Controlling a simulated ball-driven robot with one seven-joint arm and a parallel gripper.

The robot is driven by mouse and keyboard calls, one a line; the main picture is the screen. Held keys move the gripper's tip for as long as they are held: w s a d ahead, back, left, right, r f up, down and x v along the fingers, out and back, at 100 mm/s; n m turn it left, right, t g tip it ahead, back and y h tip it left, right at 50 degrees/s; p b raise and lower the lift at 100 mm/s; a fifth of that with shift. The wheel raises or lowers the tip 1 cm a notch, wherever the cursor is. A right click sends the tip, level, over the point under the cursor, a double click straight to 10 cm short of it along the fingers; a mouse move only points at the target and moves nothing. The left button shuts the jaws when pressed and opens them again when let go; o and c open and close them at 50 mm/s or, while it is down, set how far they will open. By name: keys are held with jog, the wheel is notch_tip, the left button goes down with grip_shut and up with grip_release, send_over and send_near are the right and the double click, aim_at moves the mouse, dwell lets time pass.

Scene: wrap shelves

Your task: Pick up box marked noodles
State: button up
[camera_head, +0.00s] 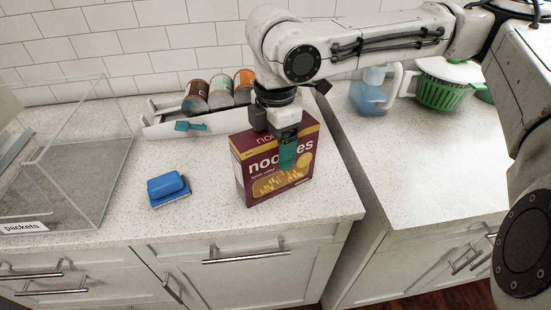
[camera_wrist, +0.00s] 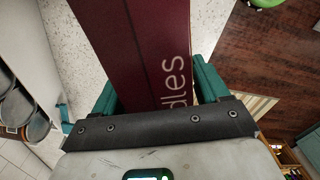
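The dark red and yellow box marked noodles (camera_head: 272,177) stands upright on the left counter, near its right end. My gripper (camera_head: 287,150) is over the top of the box, pointing down, with one teal finger in front of the printed face. In the wrist view the box (camera_wrist: 150,45) runs between the two teal fingers of my gripper (camera_wrist: 158,92), one on each side. The fingers are very close to the box sides; I cannot tell whether they press on it. The far finger is hidden behind the box in the head view.
A white rack with several cans (camera_head: 196,97) stands behind the box. A blue sponge-like item (camera_head: 168,188) lies to its left, and a clear bin marked packets (camera_head: 75,190) stands far left. A gap separates the right counter, holding a blue jug (camera_head: 370,95) and green colander (camera_head: 442,92).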

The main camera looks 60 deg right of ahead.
jog(key=c, duration=1)
jog(key=shift+r, duration=0.1)
